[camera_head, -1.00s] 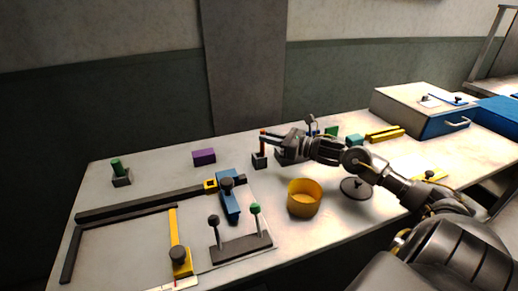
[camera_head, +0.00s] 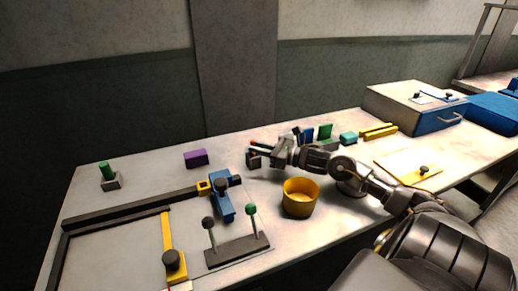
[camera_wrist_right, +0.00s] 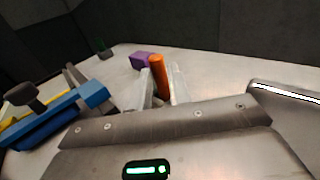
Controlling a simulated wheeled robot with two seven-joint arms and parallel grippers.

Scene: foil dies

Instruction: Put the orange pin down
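The orange pin (camera_wrist_right: 158,76) stands between the fingers of my right gripper (camera_wrist_right: 162,92) in the right wrist view, with both fingers close against its sides. In the head view only the orange top (camera_head: 252,143) of the pin shows, at the tips of my right gripper (camera_head: 256,151). A small dark block (camera_head: 253,161) is directly under the fingertips. The pin's lower end is hidden, so I cannot tell how deep it sits in the block. My left gripper is not in view.
A yellow cup (camera_head: 300,198) stands in front of the right forearm. A blue clamp (camera_head: 222,200) and a dark bar with two knobs (camera_head: 238,250) are front left. A purple block (camera_head: 196,159) lies behind left; a green pin (camera_head: 106,171) stands in its block at far left.

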